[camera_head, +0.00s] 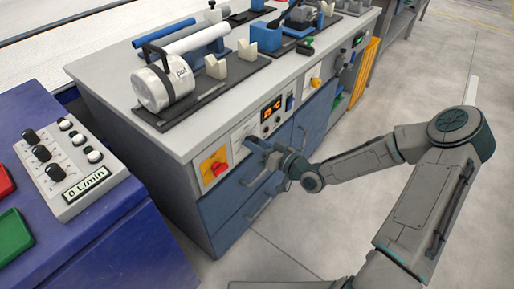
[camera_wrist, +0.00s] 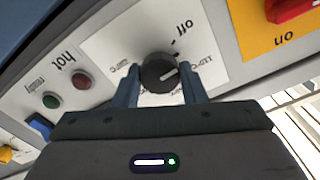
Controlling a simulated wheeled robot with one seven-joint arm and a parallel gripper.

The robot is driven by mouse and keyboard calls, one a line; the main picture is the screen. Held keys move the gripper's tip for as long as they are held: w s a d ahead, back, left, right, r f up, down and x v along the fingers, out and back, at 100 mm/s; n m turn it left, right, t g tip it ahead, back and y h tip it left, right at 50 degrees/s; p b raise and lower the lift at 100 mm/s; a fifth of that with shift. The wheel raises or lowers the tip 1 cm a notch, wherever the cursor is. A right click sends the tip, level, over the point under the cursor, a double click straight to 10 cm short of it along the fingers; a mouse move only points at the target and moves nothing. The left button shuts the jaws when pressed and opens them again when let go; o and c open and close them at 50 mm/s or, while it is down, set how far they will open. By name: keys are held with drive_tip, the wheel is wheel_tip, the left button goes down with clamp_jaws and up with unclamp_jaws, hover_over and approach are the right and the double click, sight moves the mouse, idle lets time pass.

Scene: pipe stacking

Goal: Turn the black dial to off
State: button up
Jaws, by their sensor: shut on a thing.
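The black dial (camera_wrist: 159,73) sits on a white panel plate (camera_wrist: 112,42) marked "off" and with temperature labels. In the wrist view its white pointer line points to the lower right of the picture, away from the "off" mark. My gripper (camera_wrist: 161,88) is shut on the dial, one finger on each side. In the head view my gripper (camera_head: 256,146) reaches the front panel of the grey bench, and the dial is hidden or too small to make out there.
A red switch on a yellow plate (camera_head: 205,168) is beside the dial's plate. A red digital display (camera_head: 271,108) is on the other side. Drawer handles (camera_head: 258,207) stick out below. The bench top (camera_head: 170,141) holds pipes and fixtures. A purple table (camera_head: 100,240) stands at left.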

drive_tip(key=n+b, duration=0.2)
drive_tip(key=n, duration=0.2)
drive_tip(key=shift+f+n+b, duration=0.15)
drive_tip(key=shift+n+b, duration=0.2)
drive_tip(key=shift+n, duration=0.05)
idle(0.4)
drive_tip(key=o, duration=1)
drive_tip(key=shift+d, duration=0.1)
drive_tip(key=p+v, duration=0.2)
drive_tip(key=v, duration=1.1)
drive_tip(key=shift+s+d, duration=0.25)
drive_tip(key=shift+s, duration=0.05)
